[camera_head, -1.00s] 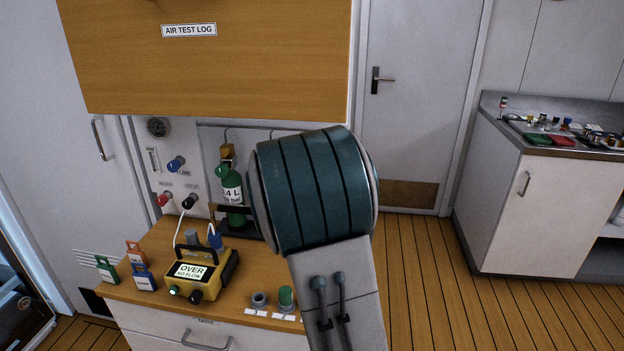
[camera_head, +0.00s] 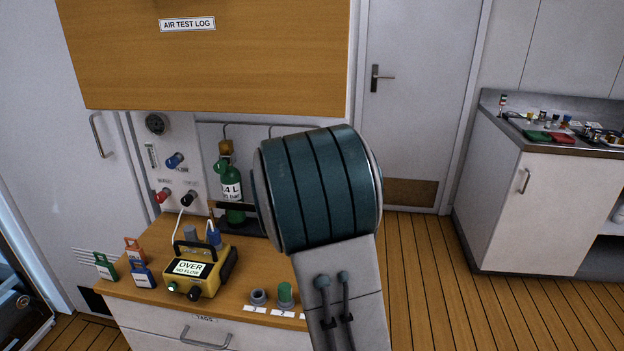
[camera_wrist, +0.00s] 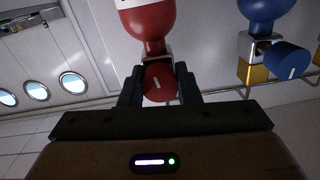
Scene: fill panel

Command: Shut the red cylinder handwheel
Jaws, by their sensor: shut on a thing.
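In the wrist view the red cylinder (camera_wrist: 148,24) has a red handwheel (camera_wrist: 160,84) with a white mark at its end. My gripper (camera_wrist: 160,90) has one dark finger on each side of the red handwheel and is shut on it. The mark on the handwheel stands nearly upright, tilted slightly. In the head view my arm hides the gripper, the red cylinder and its handwheel.
A blue cylinder (camera_wrist: 264,10) with a blue handwheel (camera_wrist: 287,61) is to the right in the wrist view. In the head view a green cylinder (camera_head: 231,184) stands behind a yellow meter (camera_head: 201,271) reading OVER. Several tags stand on the counter's left.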

